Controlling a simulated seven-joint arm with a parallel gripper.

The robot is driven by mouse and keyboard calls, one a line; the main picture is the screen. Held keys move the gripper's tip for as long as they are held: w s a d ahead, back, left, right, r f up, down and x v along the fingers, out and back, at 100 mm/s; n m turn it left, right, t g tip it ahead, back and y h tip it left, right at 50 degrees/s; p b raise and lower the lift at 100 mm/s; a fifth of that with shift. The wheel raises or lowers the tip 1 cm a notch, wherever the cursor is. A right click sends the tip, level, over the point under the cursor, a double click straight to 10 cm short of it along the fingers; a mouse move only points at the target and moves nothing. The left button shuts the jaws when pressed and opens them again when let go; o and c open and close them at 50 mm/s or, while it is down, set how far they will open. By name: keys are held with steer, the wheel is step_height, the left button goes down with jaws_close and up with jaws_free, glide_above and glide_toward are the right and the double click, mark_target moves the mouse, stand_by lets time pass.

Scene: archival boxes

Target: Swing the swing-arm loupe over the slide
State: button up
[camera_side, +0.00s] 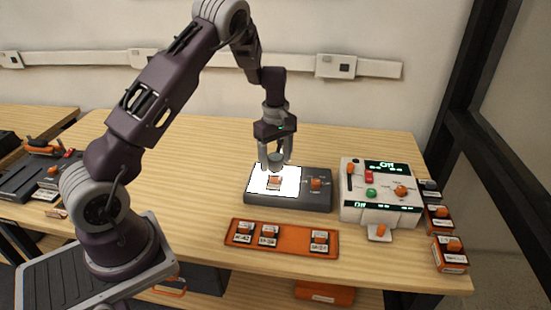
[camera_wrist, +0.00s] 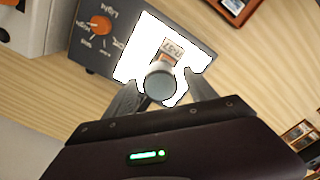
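The light box (camera_side: 288,201) is a dark grey unit with a glowing white panel, on the bench at centre. A slide (camera_side: 274,183) with an orange top lies on the panel. Its label shows in the wrist view (camera_wrist: 174,46). A short grey cylinder, seemingly the loupe (camera_side: 275,161), is just above the slide, between my fingers. In the wrist view the loupe (camera_wrist: 159,81) covers part of the slide. My gripper (camera_side: 275,157) points down and appears closed on the loupe's sides. No swing arm can be made out.
An orange tray (camera_side: 282,248) with several slides lies in front of the light box. A white control unit (camera_side: 381,194) stands close on its right. Several orange-and-black boxes (camera_side: 450,254) line the right bench edge. The wooden bench behind the light box is clear.

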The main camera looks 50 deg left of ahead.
step_height(320, 180, up, 7)
steer(key=shift+r, duration=0.1)
stand_by(0.4)
steer(key=s+d+r+m+t+h, duration=0.1)
steer(key=s+d+r+m, duration=0.4)
steer(key=r, duration=0.3)
steer(key=s+d+r+m+t, duration=0.2)
steer(key=s+d+r+m, duration=0.1)
steer(key=s+d+r, duration=0.35)
steer(key=s+d+m+t, duration=0.1)
steer(key=s+d+m, duration=0.1)
steer(key=s, duration=0.3)
steer(key=s+d+r+m, duration=0.1)
steer(key=s+d+m, duration=0.1)
steer(key=s+m, duration=0.2)
steer(key=s+d+r+m+t+y, duration=0.1)
steer(key=s+m, duration=0.3)
steer(key=s, duration=0.4)
steer(key=shift+d+t, duration=0.3)
steer(key=shift+d, duration=0.4)
